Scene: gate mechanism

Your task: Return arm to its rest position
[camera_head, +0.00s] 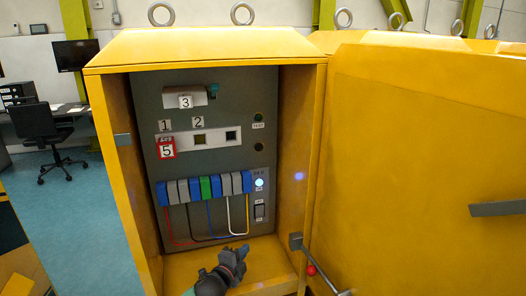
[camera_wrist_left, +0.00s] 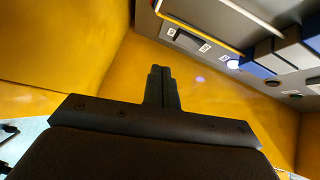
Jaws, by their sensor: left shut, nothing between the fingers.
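My left gripper (camera_head: 240,255) shows at the bottom middle of the head view, at the lower part of the open yellow cabinet (camera_head: 200,48). Its fingers are closed together and empty. In the left wrist view the shut fingers (camera_wrist_left: 161,72) point toward a yellow cabinet wall, with the grey panel at the upper right. The grey panel (camera_head: 240,98) in the cabinet stands behind and above the gripper. A blue light (camera_head: 259,183) and a dark switch (camera_head: 259,211) sit at its lower right. My right gripper is not in view.
The yellow door (camera_head: 420,150) stands open on the right. A rod with a red ball (camera_head: 311,270) lies near the cabinet's lower right edge. A row of blue, grey and green blocks (camera_head: 205,188) has coloured wires below. An office chair (camera_head: 50,140) stands at the far left.

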